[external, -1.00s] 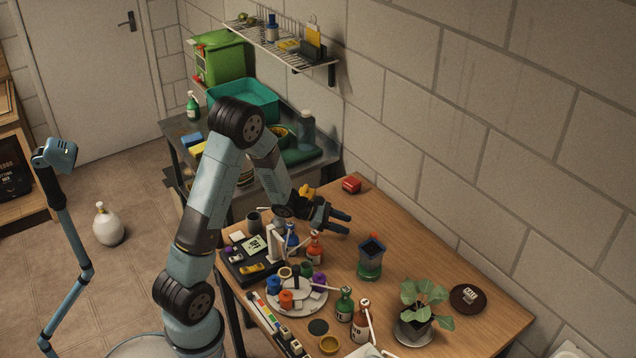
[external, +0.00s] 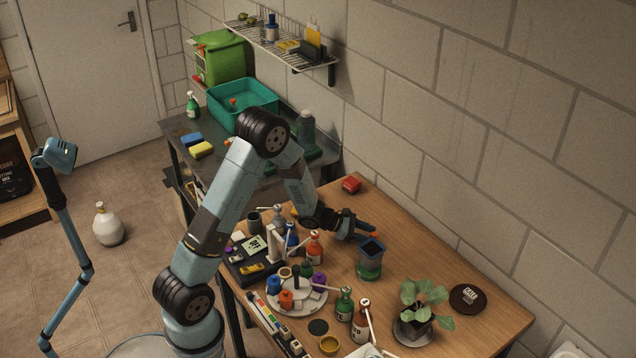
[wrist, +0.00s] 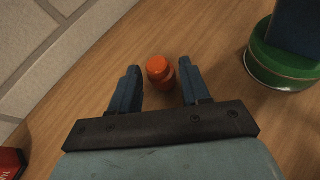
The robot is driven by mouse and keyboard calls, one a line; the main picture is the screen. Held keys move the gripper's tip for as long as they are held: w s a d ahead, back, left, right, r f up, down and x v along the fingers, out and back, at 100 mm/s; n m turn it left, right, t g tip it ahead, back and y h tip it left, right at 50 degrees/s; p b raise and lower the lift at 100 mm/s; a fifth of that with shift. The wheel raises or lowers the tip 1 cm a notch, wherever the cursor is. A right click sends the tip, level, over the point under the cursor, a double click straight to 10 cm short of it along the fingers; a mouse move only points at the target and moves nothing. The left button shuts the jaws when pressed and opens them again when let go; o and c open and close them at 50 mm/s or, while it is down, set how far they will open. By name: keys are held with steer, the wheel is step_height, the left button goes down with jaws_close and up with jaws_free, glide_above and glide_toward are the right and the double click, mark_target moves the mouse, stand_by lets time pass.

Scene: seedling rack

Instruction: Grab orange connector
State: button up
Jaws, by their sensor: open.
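The orange connector (wrist: 160,70) stands on the wooden table in the wrist view, a short round piece with a cap-like top. My gripper (wrist: 158,90) is open, with one blue finger on each side of the connector. The right finger is very close to it; I cannot tell if they touch. In the external view my gripper (external: 368,231) is low over the table, and only a small orange bit of the connector (external: 374,235) shows at its fingertips.
A potted plant (external: 419,308) is farther right.

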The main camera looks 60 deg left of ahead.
mark_target(378, 240)
steer(key=x, duration=0.4)
steer(key=shift+w+d+f, duration=0.1)
steer(key=shift+w+d, duration=0.05)
steer(key=shift+c, duration=0.2)
steer(key=c, duration=0.7)
steer(key=shift+o, duration=0.2)
